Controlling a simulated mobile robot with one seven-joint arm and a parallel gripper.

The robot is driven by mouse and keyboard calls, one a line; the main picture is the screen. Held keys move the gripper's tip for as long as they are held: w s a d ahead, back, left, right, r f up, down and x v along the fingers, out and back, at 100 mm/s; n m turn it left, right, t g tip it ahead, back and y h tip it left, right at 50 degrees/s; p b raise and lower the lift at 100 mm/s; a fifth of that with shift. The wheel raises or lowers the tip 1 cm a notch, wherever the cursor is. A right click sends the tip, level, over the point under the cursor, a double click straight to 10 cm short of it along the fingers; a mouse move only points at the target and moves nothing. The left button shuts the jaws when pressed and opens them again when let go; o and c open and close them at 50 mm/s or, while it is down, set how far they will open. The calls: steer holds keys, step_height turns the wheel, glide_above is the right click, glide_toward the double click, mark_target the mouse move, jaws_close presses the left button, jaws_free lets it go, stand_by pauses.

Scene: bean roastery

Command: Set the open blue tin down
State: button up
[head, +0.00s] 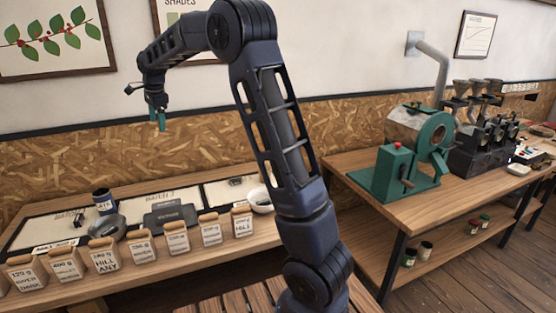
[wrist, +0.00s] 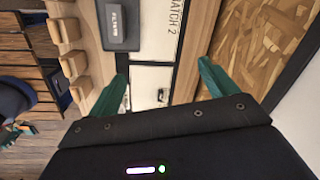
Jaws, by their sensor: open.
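A dark blue tin (head: 104,201) with a white label stands upright on the long wooden table at the left, behind a grey metal bowl (head: 107,227). Whether its top is open is too small to tell. My gripper (head: 158,118) hangs high above the table, in front of the wood-chip wall panel, up and to the right of the tin and clear of it. In the wrist view the teal fingers (wrist: 166,80) are spread with nothing held between them. I cannot make out the tin in the wrist view.
A green roaster (head: 408,160) is on the other bench.

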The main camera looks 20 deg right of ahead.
steer(key=s+d+r+n+t, duration=0.1)
steer(key=s+d+r+n, duration=0.25)
steer(key=s+d, duration=0.7)
steer(key=s+d+r+n+t, duration=0.15)
steer(key=s+d+n, duration=0.25)
steer(key=s+d, duration=0.65)
steer(key=s+d+f+n, duration=0.2)
steer(key=s+d, duration=0.1)
steer(key=s, duration=0.4)
steer(key=s+d+f+n, duration=0.2)
steer(key=s+d+f, duration=0.1)
steer(key=s, duration=0.4)
steer(key=s+d+f+n+h, duration=0.1)
steer(key=s+d+f+n, duration=0.1)
steer(key=s, duration=0.5)
steer(key=shift+s+d+f+n+t, duration=0.2)
steer(key=shift+d+f+n+t, duration=0.3)
steer(key=shift+d, duration=0.75)
steer(key=shift+f, duration=0.1)
